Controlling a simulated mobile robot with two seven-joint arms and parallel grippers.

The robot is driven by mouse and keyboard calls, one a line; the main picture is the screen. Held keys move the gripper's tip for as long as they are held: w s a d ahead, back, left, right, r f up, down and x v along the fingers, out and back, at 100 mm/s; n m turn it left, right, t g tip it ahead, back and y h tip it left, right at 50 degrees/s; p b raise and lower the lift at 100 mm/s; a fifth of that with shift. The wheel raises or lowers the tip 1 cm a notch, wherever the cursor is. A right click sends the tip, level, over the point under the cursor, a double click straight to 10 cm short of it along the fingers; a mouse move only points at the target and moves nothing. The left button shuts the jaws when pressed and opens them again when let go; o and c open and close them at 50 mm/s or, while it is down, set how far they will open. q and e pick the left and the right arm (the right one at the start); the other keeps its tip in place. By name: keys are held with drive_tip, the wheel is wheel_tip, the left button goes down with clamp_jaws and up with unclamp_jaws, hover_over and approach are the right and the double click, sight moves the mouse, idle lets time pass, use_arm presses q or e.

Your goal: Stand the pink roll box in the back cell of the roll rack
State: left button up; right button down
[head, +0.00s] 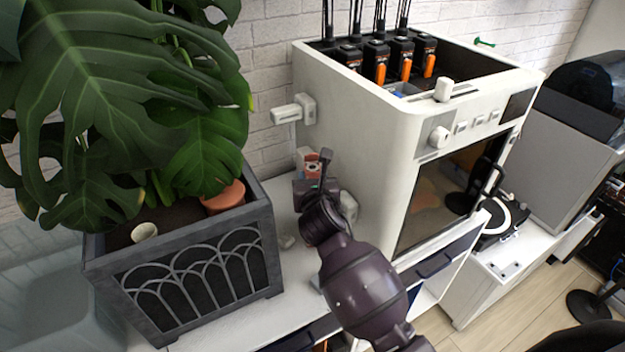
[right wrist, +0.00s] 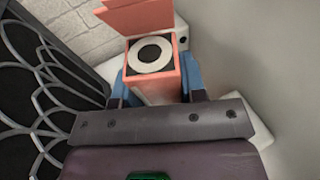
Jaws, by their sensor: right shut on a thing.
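The pink roll box (right wrist: 152,88) is a salmon-pink square box with a dark inside and a white ring-shaped roll end facing up. It also shows small in the head view (head: 312,166), beyond my gripper. My right gripper (right wrist: 160,88) is shut on the box, with a blue finger on each side. In the head view the gripper (head: 316,180) is in the gap between planter and printer. A pink panel (right wrist: 137,17) rises behind the box; I cannot tell whether it belongs to it. The roll rack cannot be clearly made out. My left gripper is not in view.
A dark planter (head: 200,275) with a large leafy plant stands left of my right arm. A big white printer (head: 385,140) stands close on the right. White pieces (right wrist: 262,135) lie beside the gripper. The white brick wall (head: 270,60) is behind.

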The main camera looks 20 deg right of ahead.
drive_tip(key=c, duration=0.7)
unclamp_jaws()
drive_tip(key=shift+f, duration=0.1)
